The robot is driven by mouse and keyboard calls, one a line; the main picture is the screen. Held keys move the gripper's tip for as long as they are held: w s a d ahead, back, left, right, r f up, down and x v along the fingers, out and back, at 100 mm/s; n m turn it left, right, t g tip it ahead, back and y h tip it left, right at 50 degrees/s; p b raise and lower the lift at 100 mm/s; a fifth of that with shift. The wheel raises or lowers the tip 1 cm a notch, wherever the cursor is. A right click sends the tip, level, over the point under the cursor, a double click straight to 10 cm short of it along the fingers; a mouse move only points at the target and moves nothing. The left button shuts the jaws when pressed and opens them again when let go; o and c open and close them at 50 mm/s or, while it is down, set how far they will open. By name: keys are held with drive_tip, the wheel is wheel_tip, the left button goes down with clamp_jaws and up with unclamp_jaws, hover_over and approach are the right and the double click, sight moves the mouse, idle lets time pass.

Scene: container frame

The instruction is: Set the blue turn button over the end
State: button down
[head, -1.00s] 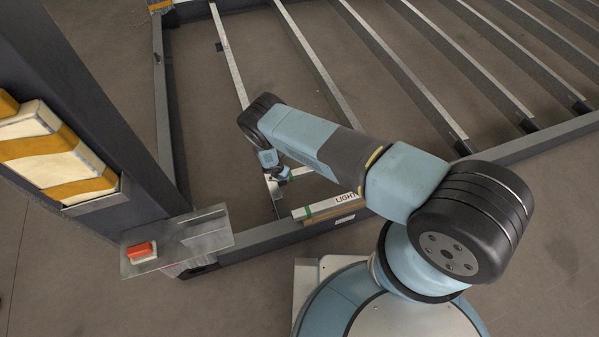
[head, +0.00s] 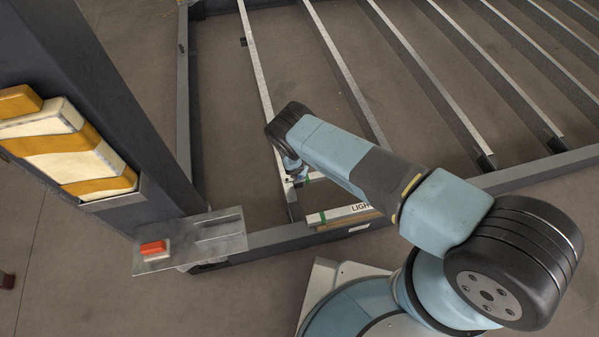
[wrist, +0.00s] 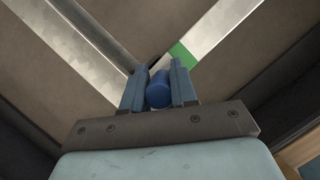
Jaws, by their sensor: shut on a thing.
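My gripper (wrist: 158,88) is shut on the blue turn button (wrist: 158,92), a blue round-ended piece between the two blue-grey fingers in the wrist view. A pale bar with a green band (wrist: 183,54) comes in from the upper right, and its end lies just beyond the fingertips. A small dark part shows at that end, partly hidden. In the head view my gripper (head: 297,174) is low beside a metal rail, and my arm hides much of it. The button cannot be made out there.
A metal plate with a red button (head: 153,248) sits at the left by a dark post (head: 130,130). Several parallel rails (head: 345,75) cross the frame, with bare floor between.

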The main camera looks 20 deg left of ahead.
drive_tip(key=shift+a, duration=0.15)
drive_tip(key=c, duration=0.9)
unclamp_jaws()
drive_tip(key=shift+s+r, duration=0.1)
drive_tip(key=shift+s+r, duration=0.1)
drive_tip(key=shift+r, duration=0.15)
drive_tip(key=v, duration=1.3)
